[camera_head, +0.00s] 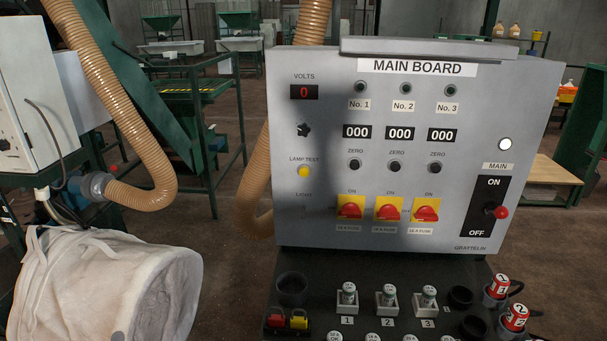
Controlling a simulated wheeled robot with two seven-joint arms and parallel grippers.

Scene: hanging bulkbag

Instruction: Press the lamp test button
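The lamp test button is a small round yellow button (304,171) on the left side of the grey main board (330,225). The label "LAMP TEST" sits just above it, and a "LIGHT" label is below it. A dark shadow falls on the panel to the right of the button. The button's face is unobstructed in the head view. Neither of my grippers shows in this view.
A black console (330,290) with levers, sockets and red-white plugs juts out below the board. Tan hoses (137,130) and a white bulk bag (100,285) stand at the left. The black main switch (485,208) with a red knob is at the board's right.

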